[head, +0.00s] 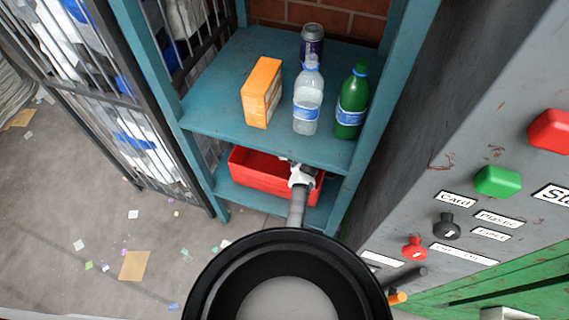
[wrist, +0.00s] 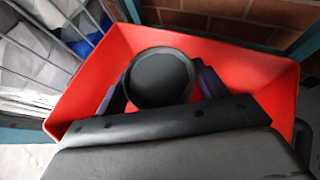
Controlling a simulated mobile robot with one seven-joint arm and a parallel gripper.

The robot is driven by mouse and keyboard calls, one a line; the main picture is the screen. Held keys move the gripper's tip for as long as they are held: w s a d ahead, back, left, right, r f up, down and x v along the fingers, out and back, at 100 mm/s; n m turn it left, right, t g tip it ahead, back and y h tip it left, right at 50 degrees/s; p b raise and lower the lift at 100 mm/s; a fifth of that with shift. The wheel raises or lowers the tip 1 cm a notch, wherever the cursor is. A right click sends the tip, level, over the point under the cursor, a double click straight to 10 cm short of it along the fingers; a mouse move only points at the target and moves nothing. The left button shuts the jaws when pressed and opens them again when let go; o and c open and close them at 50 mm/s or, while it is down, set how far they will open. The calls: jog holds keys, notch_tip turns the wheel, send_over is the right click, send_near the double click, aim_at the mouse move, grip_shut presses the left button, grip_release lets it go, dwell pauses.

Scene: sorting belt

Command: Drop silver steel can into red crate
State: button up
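The steel can (wrist: 160,77) shows end-on in the wrist view as a dark grey round end with a lighter rim. My gripper (wrist: 160,84) has one finger on each side of it, close against its sides, and appears shut on it. The red crate (wrist: 268,72) surrounds the can and fingers in this view; whether the can touches the crate floor I cannot tell. In the head view the red crate (head: 262,174) sits on the lower shelf, with my gripper (head: 303,176) at its right part. The can is not clearly visible there.
The teal shelf (head: 215,105) above the crate holds an orange box (head: 262,92), a clear bottle (head: 308,100), a green bottle (head: 352,100) and a dark purple can (head: 312,42). A barred cage stands left, a grey control panel right.

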jog(key=o, duration=0.4)
jog(key=shift+c, duration=0.2)
jog(key=v, duration=1.2)
